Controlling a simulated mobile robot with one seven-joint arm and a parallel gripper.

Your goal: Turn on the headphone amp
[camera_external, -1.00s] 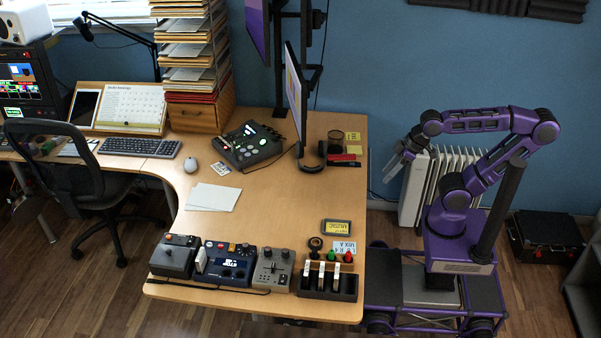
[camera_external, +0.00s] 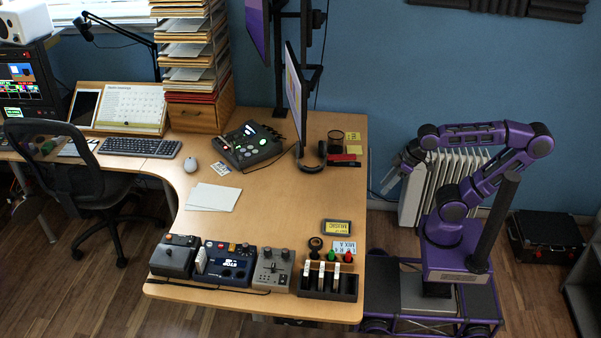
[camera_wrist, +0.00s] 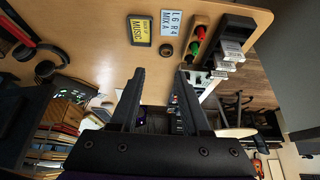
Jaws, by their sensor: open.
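No device in view is clearly labelled as the headphone amp, so I cannot tell which it is. The rack also shows at the upper right of the wrist view (camera_wrist: 237,27). My gripper (camera_external: 393,176) is open and empty, right of the desk and apart from everything on it. Its two fingers (camera_wrist: 160,80) show in the wrist view.
Headphones (camera_external: 310,162) lie by the monitor (camera_external: 295,95). A lit console (camera_external: 247,146) sits behind white papers (camera_external: 212,197). A yellow-and-black sign (camera_external: 336,227) lies near the rack. A white radiator (camera_external: 420,190) stands behind my arm. The mid-desk is mostly clear.

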